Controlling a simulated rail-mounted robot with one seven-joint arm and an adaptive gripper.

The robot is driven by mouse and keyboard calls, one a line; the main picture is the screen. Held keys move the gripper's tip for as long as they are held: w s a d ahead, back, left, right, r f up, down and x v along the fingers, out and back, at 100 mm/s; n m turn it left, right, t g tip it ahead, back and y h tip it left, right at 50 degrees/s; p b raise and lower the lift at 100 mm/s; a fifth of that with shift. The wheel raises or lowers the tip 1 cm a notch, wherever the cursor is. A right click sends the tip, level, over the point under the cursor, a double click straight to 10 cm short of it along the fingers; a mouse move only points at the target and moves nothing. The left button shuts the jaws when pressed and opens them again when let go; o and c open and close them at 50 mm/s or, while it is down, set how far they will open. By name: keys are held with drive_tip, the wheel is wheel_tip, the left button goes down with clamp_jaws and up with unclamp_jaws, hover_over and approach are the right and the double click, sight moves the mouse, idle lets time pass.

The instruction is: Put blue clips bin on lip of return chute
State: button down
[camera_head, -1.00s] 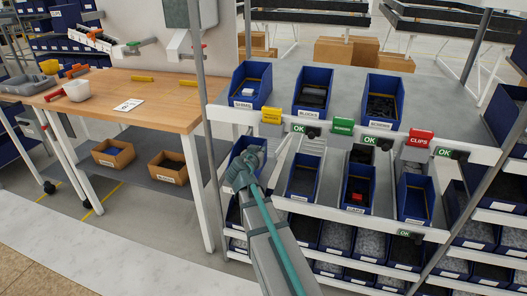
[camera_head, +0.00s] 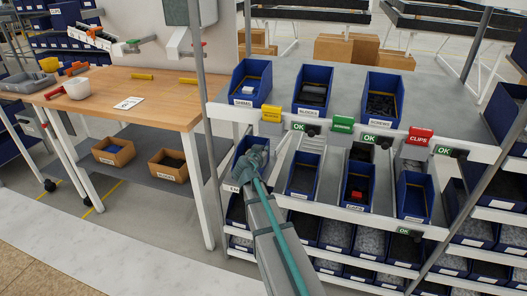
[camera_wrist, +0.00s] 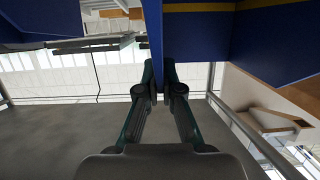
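My gripper (camera_head: 255,156) is over the leftmost blue bin (camera_head: 241,149) of the lower rack row; my arm covers much of that bin. In the wrist view the fingers (camera_wrist: 163,74) are close together on a blue bin wall (camera_wrist: 190,40), which appears pinched between them. A white label (camera_head: 230,188) shows at its lower left, too small to read surely. A red CLIPS sign (camera_head: 420,135) hangs on the rack's right, with a blue bin (camera_head: 414,196) below it. A sloped metal roller lane (camera_head: 310,142) lies right of my gripper. I cannot tell which lane is the return chute.
Upper row blue bins (camera_head: 251,83) stand above the signs. Lower row bins (camera_head: 303,174) and one holding a red item (camera_head: 357,187) are to the right. A grey post (camera_head: 205,110) stands close left of my gripper. A wooden workbench (camera_head: 165,105) is further left.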

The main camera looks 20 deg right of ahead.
drive_tip(key=shift+f, duration=0.15)
drive_tip(key=c, duration=1.3)
unclamp_jaws()
drive_tip(key=shift+r, duration=0.25)
